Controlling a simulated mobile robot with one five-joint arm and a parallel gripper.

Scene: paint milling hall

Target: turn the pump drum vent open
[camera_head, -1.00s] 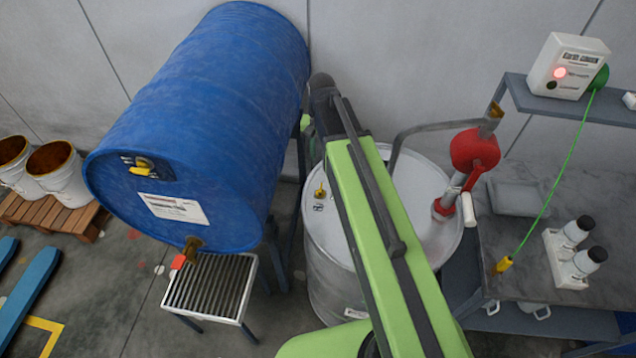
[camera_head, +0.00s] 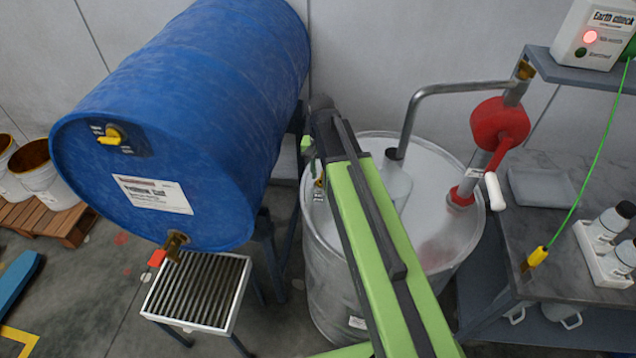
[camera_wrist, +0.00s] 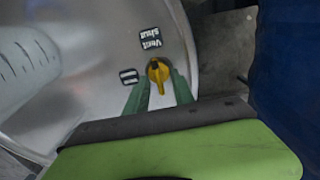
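The pump drum (camera_head: 440,215) is the pale metal drum with the red hand pump (camera_head: 499,124) on its lid. Its vent is a small yellow knob (camera_wrist: 158,72), clear in the wrist view. The knob's narrow handle points down the picture, towards my gripper. A label (camera_wrist: 150,38) beside it reads "Vent shut", upside down; a smaller label (camera_wrist: 128,77) is unreadable. My gripper (camera_wrist: 159,92) is open, its green fingers on either side of the yellow handle, with gaps showing. In the head view the vent (camera_head: 319,183) is partly hidden by my arm.
A blue drum (camera_head: 190,110) lies on a stand close to the left, above a grated tray (camera_head: 197,292). The pump's bent pipe (camera_head: 440,89) rises behind my arm. A bench (camera_head: 560,220) with bottles and a green cable stands right.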

